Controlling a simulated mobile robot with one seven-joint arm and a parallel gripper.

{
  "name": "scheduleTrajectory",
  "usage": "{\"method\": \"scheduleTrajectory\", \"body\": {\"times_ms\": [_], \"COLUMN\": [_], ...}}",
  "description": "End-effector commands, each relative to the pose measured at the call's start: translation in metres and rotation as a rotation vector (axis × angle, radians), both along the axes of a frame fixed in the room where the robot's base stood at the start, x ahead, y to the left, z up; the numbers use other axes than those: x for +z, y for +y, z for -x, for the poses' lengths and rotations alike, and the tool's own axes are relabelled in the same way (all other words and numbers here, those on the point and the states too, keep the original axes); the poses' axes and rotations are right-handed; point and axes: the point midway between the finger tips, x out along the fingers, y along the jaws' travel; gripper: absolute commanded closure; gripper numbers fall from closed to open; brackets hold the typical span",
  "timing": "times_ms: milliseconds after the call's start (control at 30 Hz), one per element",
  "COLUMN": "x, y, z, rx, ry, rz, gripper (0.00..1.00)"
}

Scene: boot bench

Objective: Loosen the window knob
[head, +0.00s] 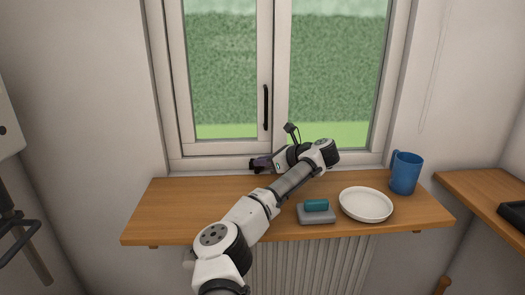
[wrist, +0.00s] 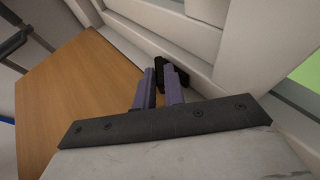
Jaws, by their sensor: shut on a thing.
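The black window knob (wrist: 182,74) sits low against the white window frame, just above the wooden sill, in the wrist view. My gripper (wrist: 160,84) has its two purple fingers at the knob, shut on it with a narrow gap between them. The fingers hide part of the knob. In the head view my gripper (head: 260,164) reaches the lower window frame from the right, and the knob is hard to make out there. A long black handle (head: 265,107) stands upright on the window's middle post, above my gripper and apart from it.
On the wooden sill board (head: 160,215) are a grey block with a teal top (head: 317,212), a white plate (head: 366,204) and a blue mug (head: 405,173), all right of my forearm. The board's left part is clear. A ribbed radiator (head: 310,265) is below.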

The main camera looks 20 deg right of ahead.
Motion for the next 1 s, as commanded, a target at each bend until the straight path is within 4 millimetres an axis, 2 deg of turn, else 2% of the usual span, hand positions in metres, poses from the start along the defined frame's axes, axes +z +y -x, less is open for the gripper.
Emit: {"method": "scheduleTrajectory", "body": {"times_ms": [33,300,833,867,1000], "x": [0.0044,0.0018,-0.0005,-0.0005,-0.0005], "y": [-0.0016,-0.0022,-0.0023,-0.0023,-0.0023], "z": [0.0002,-0.0015,-0.0022,-0.0022,-0.0022], "rx": [0.024,0.109,0.128,0.128,0.128], "ry": [0.003,0.002,0.001,0.001,0.001], "rz": [-0.001,0.001,0.001,0.001,0.001], "gripper": [1.0,1.0,1.0,0.86,0.68]}}
